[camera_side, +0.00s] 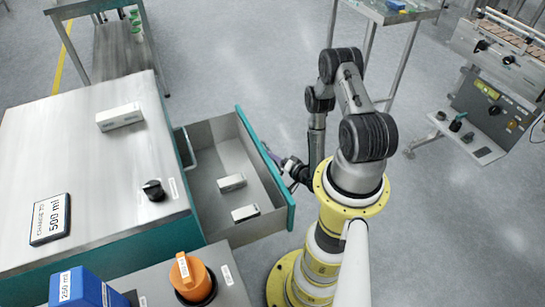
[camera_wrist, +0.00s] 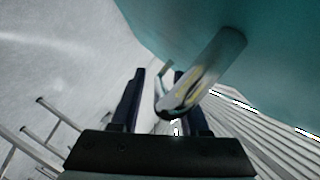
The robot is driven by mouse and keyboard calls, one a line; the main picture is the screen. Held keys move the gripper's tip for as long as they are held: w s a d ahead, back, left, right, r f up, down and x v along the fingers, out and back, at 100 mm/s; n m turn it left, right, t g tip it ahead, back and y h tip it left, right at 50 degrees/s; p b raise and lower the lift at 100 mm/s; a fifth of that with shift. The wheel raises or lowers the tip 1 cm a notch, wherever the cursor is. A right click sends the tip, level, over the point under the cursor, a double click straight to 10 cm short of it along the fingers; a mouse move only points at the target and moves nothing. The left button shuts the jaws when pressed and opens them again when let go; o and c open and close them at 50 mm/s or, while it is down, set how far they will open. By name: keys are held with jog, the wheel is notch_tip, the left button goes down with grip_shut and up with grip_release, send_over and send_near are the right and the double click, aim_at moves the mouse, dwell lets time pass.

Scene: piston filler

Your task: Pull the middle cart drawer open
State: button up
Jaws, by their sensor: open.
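A cart drawer (camera_side: 288,210) with a teal front stands pulled out from the steel-topped cart (camera_side: 90,170) in the side view. Whether it is the middle one I cannot tell from this angle. Two small white boxes lie inside, one (camera_side: 231,183) behind the other (camera_side: 245,213). My gripper (camera_side: 272,158) is at the outer side of the drawer front, partly hidden by it. In the wrist view my gripper (camera_wrist: 158,80) is open, and the metal bar handle (camera_wrist: 205,75) on the teal front (camera_wrist: 200,15) crosses in front of the right finger. Contact cannot be told.
On the cart top are a white box (camera_side: 119,117), a black knob (camera_side: 154,190) and a "500 ml" sign (camera_side: 50,218). An orange item (camera_side: 190,277) and a blue box (camera_side: 82,288) stand in front. Open floor (camera_side: 270,60) lies behind the drawer.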

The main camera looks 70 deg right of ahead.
jog(key=shift+s+a+r, duration=0.1)
jog(key=shift+s+a, duration=0.05)
jog(key=shift+s, duration=0.25)
notch_tip(320, 180, up, 8)
jog(key=s+a, duration=0.1)
jog(key=shift+s+f, duration=0.25)
